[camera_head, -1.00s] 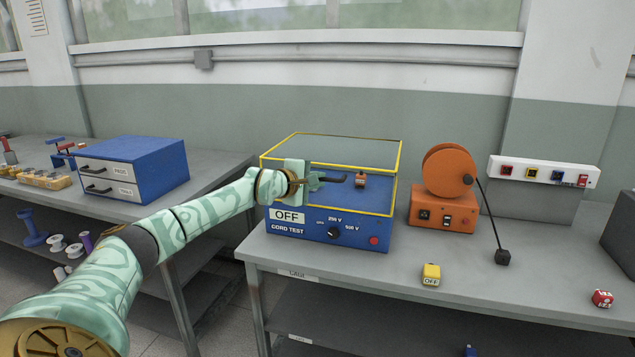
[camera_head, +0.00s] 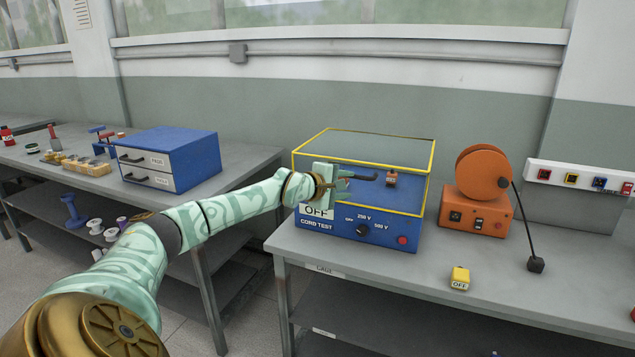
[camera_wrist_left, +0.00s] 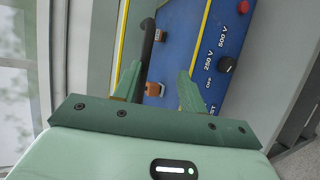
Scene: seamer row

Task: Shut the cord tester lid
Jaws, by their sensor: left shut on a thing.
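The cord tester (camera_head: 336,228) is a blue box on the grey bench, with an OFF plate, a black knob and a red button on its front. Its clear lid (camera_head: 385,150) has yellow edges and looks down over the base, though I cannot tell if it is fully seated. My left gripper (camera_head: 345,180) is at the lid's front, shut on the dark lid handle (camera_head: 364,177). In the left wrist view the dark handle (camera_wrist_left: 147,45) runs between the fingers. A small orange-brown part (camera_head: 391,179) shows behind the clear lid front. My right gripper is out of view.
An orange reel unit (camera_head: 480,208) stands right of the tester, with a black plug (camera_head: 536,265) on a cord. A yellow OFF block (camera_head: 460,278) lies near the front edge. A blue drawer cabinet (camera_head: 190,155) stands on the left bench, across a gap.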

